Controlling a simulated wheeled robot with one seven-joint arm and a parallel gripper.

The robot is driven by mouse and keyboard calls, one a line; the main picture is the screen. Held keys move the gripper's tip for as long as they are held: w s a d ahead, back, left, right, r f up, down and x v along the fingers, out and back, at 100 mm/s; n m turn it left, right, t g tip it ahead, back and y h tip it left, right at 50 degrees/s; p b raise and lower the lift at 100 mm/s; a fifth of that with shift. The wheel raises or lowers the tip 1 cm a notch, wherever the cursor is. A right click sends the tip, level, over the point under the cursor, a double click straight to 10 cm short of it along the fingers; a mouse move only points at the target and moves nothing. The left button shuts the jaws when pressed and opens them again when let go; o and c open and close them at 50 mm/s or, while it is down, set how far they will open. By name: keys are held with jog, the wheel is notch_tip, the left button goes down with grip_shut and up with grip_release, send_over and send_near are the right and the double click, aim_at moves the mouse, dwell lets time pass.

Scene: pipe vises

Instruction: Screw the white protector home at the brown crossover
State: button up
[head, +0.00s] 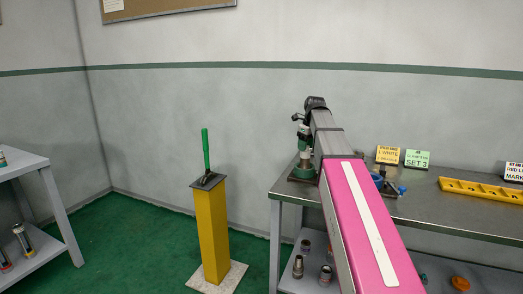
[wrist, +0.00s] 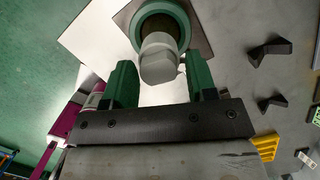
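In the wrist view, the white protector (wrist: 159,60) is a pale cap with flat faces, seated at the mouth of a green ring-shaped vise (wrist: 137,28). A dark brownish band, perhaps the brown crossover (wrist: 166,24), shows inside the ring; how far the cap is seated cannot be told. My gripper (wrist: 161,75) has its two green fingers on either side of the protector. They look open, with a narrow gap at the right finger; contact at the left is unclear. In the head view, the green vise (head: 304,143) stands at the bench's left end, partly behind my arm.
The metal bench (head: 450,215) carries yellow and green signs and a yellow rack (head: 480,190) at right. Several fittings lie on its lower shelf. A yellow post (head: 211,230) with a green upright handle stands left of the bench. Another shelf (head: 25,160) is at far left.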

jog(key=shift+r, duration=0.1)
jog(key=shift+r, duration=1.05)
jog(key=shift+s, duration=0.1)
